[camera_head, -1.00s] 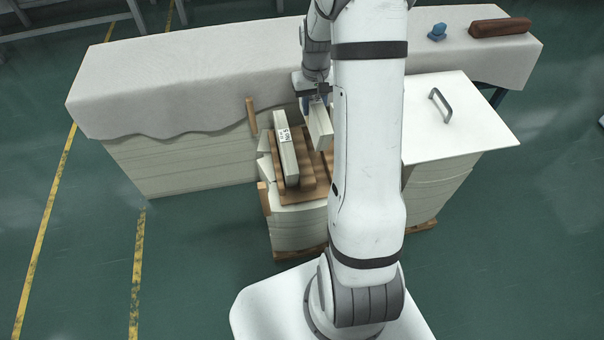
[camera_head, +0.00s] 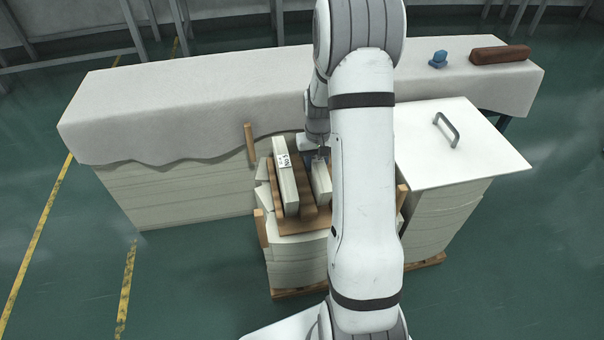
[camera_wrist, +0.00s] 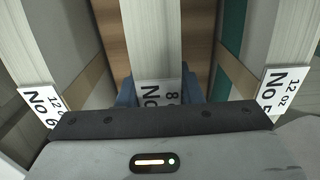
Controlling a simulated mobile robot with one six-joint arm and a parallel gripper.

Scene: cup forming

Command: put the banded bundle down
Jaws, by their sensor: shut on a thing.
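The held bundle (camera_head: 321,180) is a pale upright block in the head view, over the brown slatted wooden tray (camera_head: 305,222). I cannot tell whether its base touches the tray. My arm hides part of the tray.
A labelled bundle (camera_head: 287,180) stands left of the held one. The wrist view shows labelled bundles on the left (camera_wrist: 35,60) and right (camera_wrist: 292,60), with gaps between. A white covered stack (camera_head: 460,150) stands right; a cloth-covered stack (camera_head: 170,105) lies behind.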

